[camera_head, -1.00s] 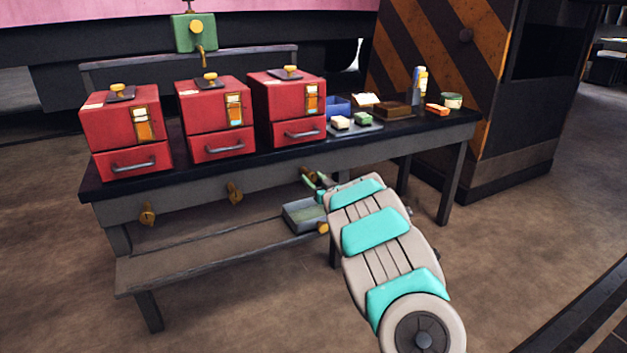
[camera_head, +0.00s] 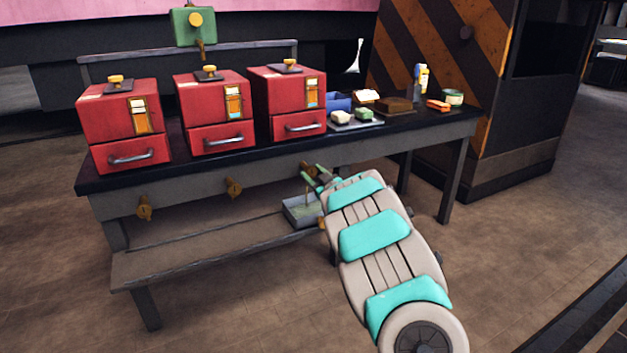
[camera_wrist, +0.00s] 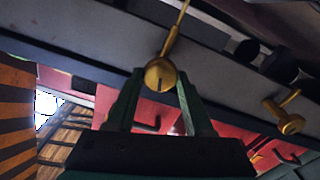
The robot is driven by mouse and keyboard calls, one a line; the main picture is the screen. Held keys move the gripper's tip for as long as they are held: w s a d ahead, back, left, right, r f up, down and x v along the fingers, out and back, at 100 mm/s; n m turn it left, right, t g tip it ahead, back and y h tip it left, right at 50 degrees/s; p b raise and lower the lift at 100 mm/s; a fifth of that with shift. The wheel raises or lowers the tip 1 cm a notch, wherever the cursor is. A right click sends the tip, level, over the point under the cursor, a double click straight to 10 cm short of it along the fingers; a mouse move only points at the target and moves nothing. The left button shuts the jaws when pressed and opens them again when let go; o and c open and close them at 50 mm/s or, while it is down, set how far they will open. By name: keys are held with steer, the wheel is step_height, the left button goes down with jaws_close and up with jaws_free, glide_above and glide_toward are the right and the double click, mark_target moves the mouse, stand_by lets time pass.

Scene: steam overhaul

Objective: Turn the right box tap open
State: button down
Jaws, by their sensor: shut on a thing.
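The right box tap (camera_head: 306,168) is a small brass tap on the bench's front edge below the right red box (camera_head: 288,103). My gripper (camera_head: 318,176) is at this tap. In the wrist view, which looks upside down, its two green fingers (camera_wrist: 160,100) stand either side of the tap's round brass knob (camera_wrist: 160,74), shut on it. A dark slot shows on the knob. A thin yellowish line runs on from the spout in the wrist view. A thin greenish line shows above the grey tray (camera_head: 297,213) under the tap.
Two more brass taps, the middle (camera_head: 234,187) and left (camera_head: 144,207), sit along the bench edge (camera_head: 190,184). The tray stands on the low shelf (camera_head: 190,253). Small items lie on the bench's right end. The floor in front is clear.

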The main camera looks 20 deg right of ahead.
steer(key=n+b, duration=0.1)
steer(key=n, duration=0.1)
steer(key=n+b, duration=0.1)
steer(key=b, duration=0.1)
steer(key=shift+f+n, duration=0.3)
steer(key=shift+n, duration=0.1)
steer(key=n+b, duration=0.4)
steer(key=shift+f+n+b, duration=0.1)
steer(key=shift+n+b, duration=0.2)
steer(key=shift+b, duration=0.1)
steer(key=n+b, duration=0.2)
steer(key=n, duration=0.1)
steer(key=shift+a, duration=0.1)
steer(key=shift+n+b, duration=0.35)
steer(key=shift+n, duration=1.15)
steer(key=shift+c, duration=1.6)
jaws_free()
steer(key=s, duration=0.7)
steer(key=shift+s+p, duration=0.4)
steer(key=shift+p, duration=0.05)
